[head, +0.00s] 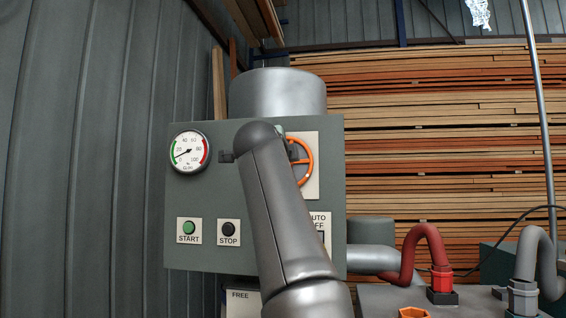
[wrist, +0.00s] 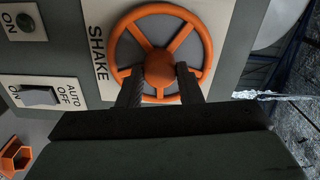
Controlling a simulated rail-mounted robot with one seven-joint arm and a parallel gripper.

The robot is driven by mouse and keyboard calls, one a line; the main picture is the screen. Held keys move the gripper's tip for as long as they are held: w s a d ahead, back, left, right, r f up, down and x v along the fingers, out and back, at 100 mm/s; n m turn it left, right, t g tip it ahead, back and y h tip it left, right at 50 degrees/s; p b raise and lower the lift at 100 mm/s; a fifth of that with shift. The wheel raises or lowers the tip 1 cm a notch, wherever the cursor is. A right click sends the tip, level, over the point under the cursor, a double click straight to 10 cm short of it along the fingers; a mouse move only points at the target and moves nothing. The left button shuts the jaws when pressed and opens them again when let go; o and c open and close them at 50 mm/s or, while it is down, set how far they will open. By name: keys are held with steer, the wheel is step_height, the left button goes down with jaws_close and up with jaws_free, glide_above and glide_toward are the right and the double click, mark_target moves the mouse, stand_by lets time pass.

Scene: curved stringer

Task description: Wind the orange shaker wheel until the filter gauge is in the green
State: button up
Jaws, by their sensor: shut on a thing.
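The orange shaker wheel (head: 306,160) is on the front of a grey-green panel, partly hidden behind my arm. In the wrist view the wheel (wrist: 201,28) shows its rim, spokes and round hub, with the word SHAKE beside it. My gripper (wrist: 158,80) has its two dark fingers on either side of the hub, closed on the wheel. The filter gauge (head: 188,152) is at the panel's upper left, with a green arc on the left and red on the right. Its needle points lower left, toward the green side.
Below the gauge are a green START button (head: 189,228) and a black STOP button (head: 228,228). An AUTO/OFF switch (wrist: 39,96) sits near the wheel. A red hose (head: 429,240) and an orange hex fitting (wrist: 14,158) lie to the side. Stacked timber (head: 440,120) fills the back.

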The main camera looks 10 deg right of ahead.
steer(key=shift+m, duration=1.1)
steer(key=o, duration=1)
steer(key=b+v, duration=0.7)
steer(key=v, duration=1)
steer(key=shift+s, duration=0.2)
